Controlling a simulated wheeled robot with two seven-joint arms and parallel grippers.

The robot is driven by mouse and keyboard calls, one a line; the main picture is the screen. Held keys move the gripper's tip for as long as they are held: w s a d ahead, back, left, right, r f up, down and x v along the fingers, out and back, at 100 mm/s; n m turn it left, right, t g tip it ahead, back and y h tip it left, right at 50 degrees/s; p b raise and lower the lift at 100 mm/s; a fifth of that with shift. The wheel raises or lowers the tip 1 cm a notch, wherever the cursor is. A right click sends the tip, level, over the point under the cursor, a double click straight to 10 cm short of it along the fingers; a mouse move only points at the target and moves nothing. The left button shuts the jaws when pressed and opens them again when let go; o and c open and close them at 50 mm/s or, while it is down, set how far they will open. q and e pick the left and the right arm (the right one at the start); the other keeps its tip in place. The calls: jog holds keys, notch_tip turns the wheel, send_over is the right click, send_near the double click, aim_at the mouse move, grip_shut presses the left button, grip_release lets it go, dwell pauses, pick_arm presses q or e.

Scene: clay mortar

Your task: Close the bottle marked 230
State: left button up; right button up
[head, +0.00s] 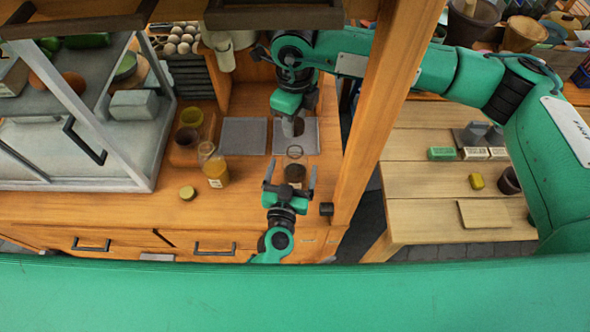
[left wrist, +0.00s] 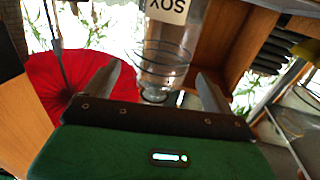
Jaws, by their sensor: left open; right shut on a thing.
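A jar with yellow-brown contents and a pale label (head: 216,182) stands on the wooden counter; its writing is too small to read. A round yellowish lid (head: 187,193) lies on the counter to its left. My left gripper (head: 290,180) is open, its fingers either side of a glass jar with dark contents (head: 295,173). In the left wrist view, clear glass (left wrist: 163,68) shows between the open fingers, below a label reading SOY (left wrist: 168,10) upside down. My right gripper (head: 291,112) is shut on a small greyish thing (head: 292,128), partly hidden, above a grey mat. No 230 marking is readable.
Two grey mats (head: 244,136) lie on the counter. Cups (head: 187,137) stand at their left, beside a glass-fronted case (head: 85,150). A wooden post (head: 385,95) rises right of my grippers. A second wooden table (head: 430,185) stands beyond it.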

aim_at(295, 160)
pick_arm(q)
jog(key=w, duration=0.3)
jog(key=shift+w+d+r, duration=0.1)
jog(key=shift+w+d, duration=0.2)
jog(key=shift+d, duration=0.1)
pick_arm(e)
jog(key=shift+s+r, duration=0.1)
jog(key=shift+s, duration=0.15)
pick_arm(q)
jog(key=shift+w+d, duration=0.1)
jog(key=shift+w, duration=0.55)
pick_arm(e)
jog(key=shift+w, duration=0.15)
pick_arm(q)
jog(key=shift+c, duration=0.2)
jog(key=c, duration=1.4)
pick_arm(e)
jog(key=shift+f, duration=2.5)
